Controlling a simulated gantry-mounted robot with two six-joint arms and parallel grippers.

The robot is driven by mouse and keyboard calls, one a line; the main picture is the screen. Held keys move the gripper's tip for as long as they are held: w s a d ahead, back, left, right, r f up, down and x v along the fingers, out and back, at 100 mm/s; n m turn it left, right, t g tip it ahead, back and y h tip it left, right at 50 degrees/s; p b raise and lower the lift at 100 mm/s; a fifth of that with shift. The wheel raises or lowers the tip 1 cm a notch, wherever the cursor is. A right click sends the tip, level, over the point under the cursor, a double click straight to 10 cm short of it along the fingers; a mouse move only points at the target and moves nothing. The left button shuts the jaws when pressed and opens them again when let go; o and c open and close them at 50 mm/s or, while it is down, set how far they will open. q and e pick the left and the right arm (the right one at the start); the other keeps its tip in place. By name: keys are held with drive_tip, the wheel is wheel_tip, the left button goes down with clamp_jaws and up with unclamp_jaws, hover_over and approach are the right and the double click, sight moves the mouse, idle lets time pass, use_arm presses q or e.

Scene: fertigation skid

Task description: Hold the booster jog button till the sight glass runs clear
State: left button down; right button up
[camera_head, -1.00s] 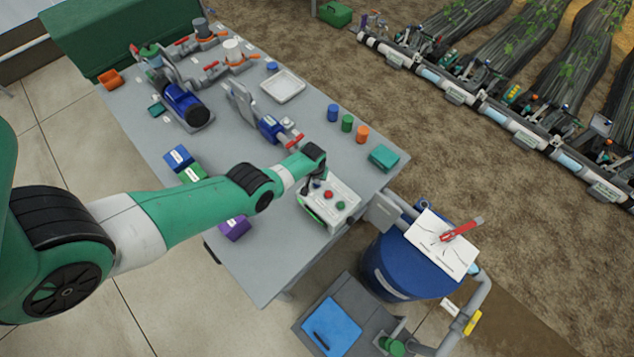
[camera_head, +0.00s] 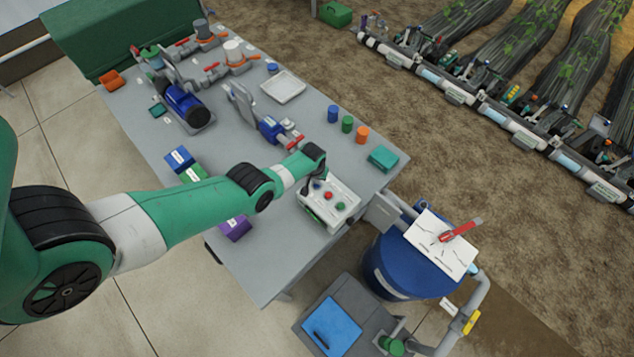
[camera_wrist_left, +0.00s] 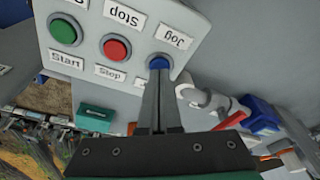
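The control box (camera_head: 345,190) stands at the near right edge of the bench, with green, red and blue buttons. In the left wrist view, the blue jog button (camera_wrist_left: 158,62) sits under the "Jog" label, beside the red stop button (camera_wrist_left: 116,48) and the green start button (camera_wrist_left: 65,31). My left gripper (camera_wrist_left: 158,76) has its fingers together and empty, tips at the lower edge of the jog button. They look in contact, but I cannot tell how far it is pressed. My right gripper is not in view. I cannot pick out the sight glass with certainty.
The grey bench (camera_head: 270,255) carries a blue pump (camera_head: 186,104), valves and a white tray (camera_head: 283,86). Blue, green and orange cups and a teal box (camera_head: 383,157) stand near its right side. A blue tank (camera_head: 400,270) with a white board stands off the bench's right end.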

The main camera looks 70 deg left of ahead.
use_arm(q)
wheel_tip(320, 180, up, 6)
drive_tip(key=p, duration=0.5)
drive_tip(key=shift+r, duration=0.15)
